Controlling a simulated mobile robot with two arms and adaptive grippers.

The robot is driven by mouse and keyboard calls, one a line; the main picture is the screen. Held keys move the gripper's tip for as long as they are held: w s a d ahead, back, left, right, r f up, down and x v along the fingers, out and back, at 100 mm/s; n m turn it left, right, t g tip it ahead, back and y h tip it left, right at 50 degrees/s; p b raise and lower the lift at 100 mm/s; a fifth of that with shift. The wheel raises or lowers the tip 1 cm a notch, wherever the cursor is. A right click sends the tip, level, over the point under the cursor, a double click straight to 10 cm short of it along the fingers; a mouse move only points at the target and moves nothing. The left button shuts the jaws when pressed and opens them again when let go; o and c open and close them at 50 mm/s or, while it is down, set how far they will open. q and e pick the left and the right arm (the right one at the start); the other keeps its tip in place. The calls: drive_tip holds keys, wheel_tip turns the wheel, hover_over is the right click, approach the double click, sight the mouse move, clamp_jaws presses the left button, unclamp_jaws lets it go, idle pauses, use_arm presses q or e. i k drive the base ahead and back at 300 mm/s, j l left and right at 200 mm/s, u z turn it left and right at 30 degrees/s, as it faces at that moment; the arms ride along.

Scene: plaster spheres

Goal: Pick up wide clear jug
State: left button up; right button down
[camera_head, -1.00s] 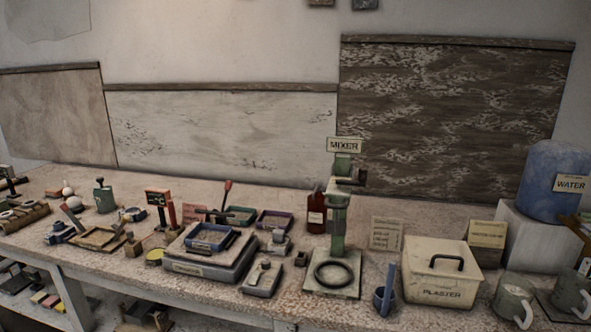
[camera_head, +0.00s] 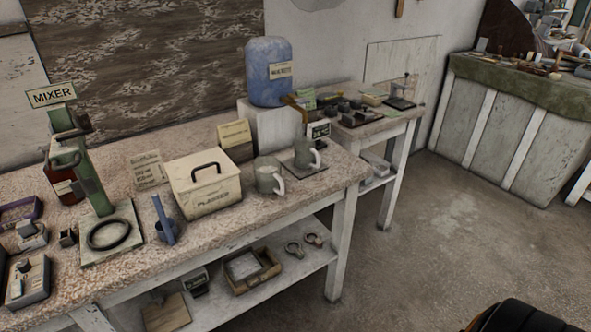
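Two greyish jugs with pale handles stand near the right end of the long bench. One jug (camera_head: 267,176) is just right of the white plaster box. The other jug (camera_head: 306,154) stands on a thin dark plate farther right. I cannot tell which is the wide clear one; both look cloudy at this size. Neither of my grippers is in view.
The mixer (camera_head: 88,180) is farther left. Open floor (camera_head: 440,240) lies right.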

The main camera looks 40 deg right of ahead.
sight(267, 171)
drive_tip(key=z, duration=0.9)
